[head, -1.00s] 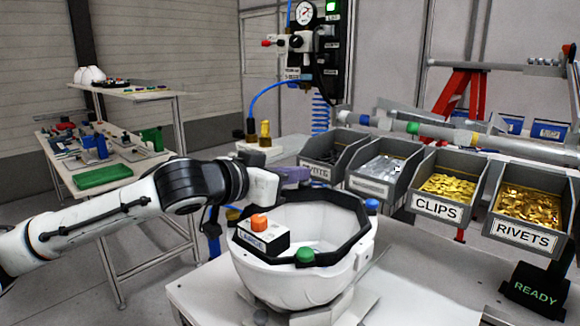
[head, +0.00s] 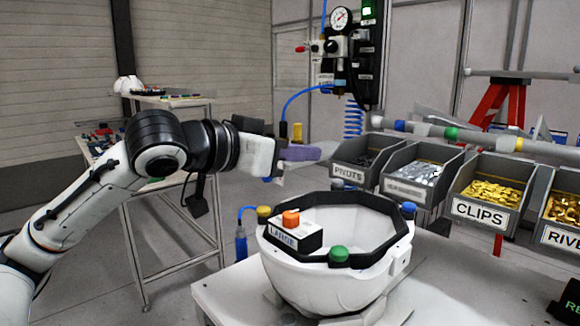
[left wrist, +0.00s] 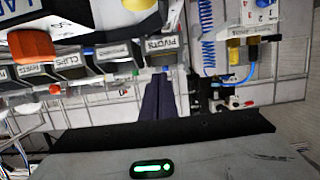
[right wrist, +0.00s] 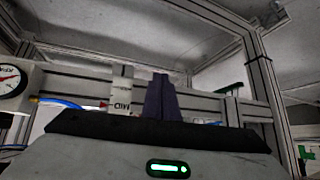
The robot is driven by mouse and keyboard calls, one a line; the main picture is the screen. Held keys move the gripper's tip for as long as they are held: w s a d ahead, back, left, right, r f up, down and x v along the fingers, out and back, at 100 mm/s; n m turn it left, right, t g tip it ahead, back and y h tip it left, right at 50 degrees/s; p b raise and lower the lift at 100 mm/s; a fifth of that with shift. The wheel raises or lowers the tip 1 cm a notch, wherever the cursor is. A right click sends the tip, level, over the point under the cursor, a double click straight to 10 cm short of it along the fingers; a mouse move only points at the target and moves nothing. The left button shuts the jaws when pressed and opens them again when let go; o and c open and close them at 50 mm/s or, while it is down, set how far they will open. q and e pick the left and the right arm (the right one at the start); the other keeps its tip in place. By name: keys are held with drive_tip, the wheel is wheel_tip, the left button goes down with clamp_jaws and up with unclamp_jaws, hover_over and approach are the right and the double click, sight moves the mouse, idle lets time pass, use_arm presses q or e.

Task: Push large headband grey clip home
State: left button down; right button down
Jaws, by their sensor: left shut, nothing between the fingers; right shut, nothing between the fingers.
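A white helmet shell (head: 325,285) stands on the bench with a black headband (head: 372,262) around its rim. A block labelled LARGE (head: 297,238) with an orange button (head: 291,218) sits at the near left of the rim. A small greyish piece, perhaps the grey clip (head: 338,185), shows at the far rim; its seating cannot be told. Green (head: 339,254), blue (head: 408,208) and yellow (head: 264,214) clips sit around the band. My left gripper (head: 312,154) is shut and empty, above and behind the far left rim; its fingers also show in the left wrist view (left wrist: 157,98). My right gripper (right wrist: 160,98) is shut and empty, facing the frame rails.
Bins of pivots, clips (head: 480,207) and rivets stand in a row behind and right of the shell. A gauge panel (head: 352,50) with blue hoses hangs behind. A side table (head: 160,180) stands at left.

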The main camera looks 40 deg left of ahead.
use_arm(q)
drive_tip(key=shift+v, duration=1.55)
